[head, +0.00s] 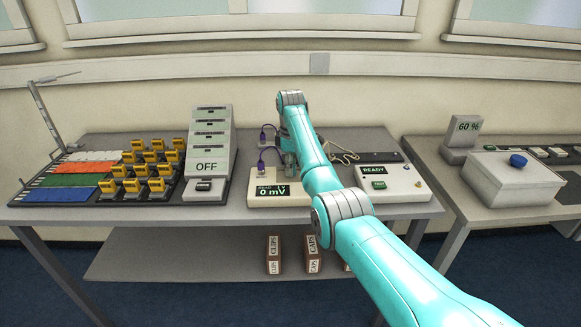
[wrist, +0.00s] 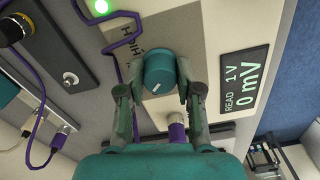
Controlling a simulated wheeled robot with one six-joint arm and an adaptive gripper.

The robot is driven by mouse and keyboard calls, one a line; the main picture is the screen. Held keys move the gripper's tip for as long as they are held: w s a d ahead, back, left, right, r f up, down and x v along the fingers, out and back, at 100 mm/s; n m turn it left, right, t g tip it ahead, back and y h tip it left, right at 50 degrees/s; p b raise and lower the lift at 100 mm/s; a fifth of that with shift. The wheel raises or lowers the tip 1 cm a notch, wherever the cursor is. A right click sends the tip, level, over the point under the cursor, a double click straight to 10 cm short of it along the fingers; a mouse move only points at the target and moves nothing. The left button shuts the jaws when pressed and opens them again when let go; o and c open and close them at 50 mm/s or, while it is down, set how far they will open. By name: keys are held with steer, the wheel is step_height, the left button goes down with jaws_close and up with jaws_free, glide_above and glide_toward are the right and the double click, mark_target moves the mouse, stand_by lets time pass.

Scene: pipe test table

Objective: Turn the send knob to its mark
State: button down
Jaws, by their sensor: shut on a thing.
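A round teal knob (wrist: 158,66) stands on a cream panel (wrist: 226,27) in the wrist view; I take it as the send knob. My gripper (wrist: 159,88) is shut on the knob, one finger on each side. The word HIGH is printed left of the knob, partly covered. No other mark for the knob can be made out. In the head view my gripper (head: 289,158) is over the unit with the display, and the knob is hidden.
A display (wrist: 245,88) beside the knob reads READ 1 V, 0 mV. A purple cable (wrist: 123,40) and plug (wrist: 178,132) are close to the fingers. A green lamp (wrist: 101,7) is lit. A READY box (head: 388,180) stands right, yellow clips (head: 150,170) left.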

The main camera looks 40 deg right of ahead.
steer(key=m, duration=0.4)
steer(key=shift+m, duration=1.9)
steer(key=c, duration=0.8)
jaws_free()
steer(key=shift+o, duration=0.2)
steer(key=shift+r, duration=3.75)
